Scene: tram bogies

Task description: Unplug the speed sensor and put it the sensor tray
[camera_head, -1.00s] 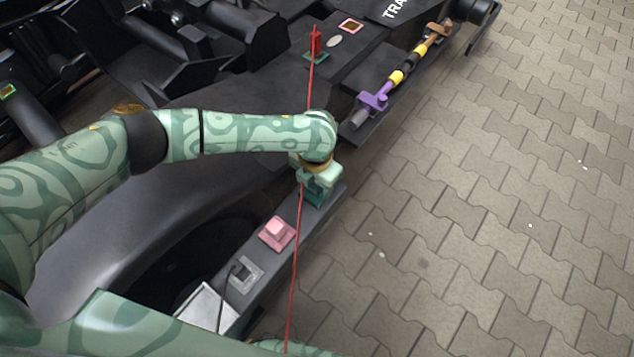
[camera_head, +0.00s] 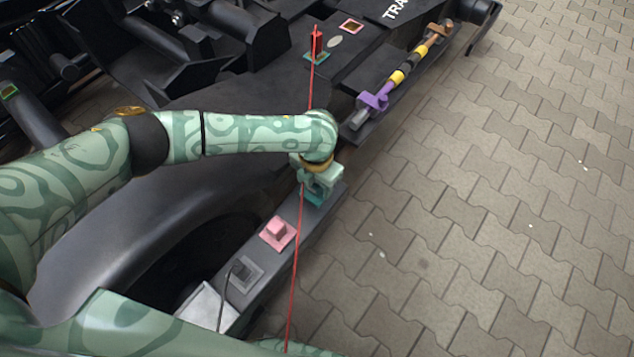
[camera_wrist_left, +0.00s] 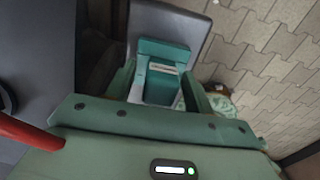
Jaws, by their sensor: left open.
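My left gripper (camera_head: 318,190) is over the far end of a dark ledge along the bogie. In the left wrist view a teal block (camera_wrist_left: 165,80) with a small pale label lies between its open fingers. I cannot tell whether the fingers touch the block. The block's teal edge (camera_head: 314,202) shows just below the gripper in the head view. No label tells which part is the speed sensor. A grey plug (camera_head: 241,270) with a black cable and a pink block (camera_head: 277,230) on a pink base sit nearer on the same ledge. I cannot make out a sensor tray for certain. My right gripper is out of view.
A red block (camera_head: 316,44) on a teal base and a purple clamp (camera_head: 372,101) on a striped rod lie farther back. Open paving (camera_head: 480,230) is at the right.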

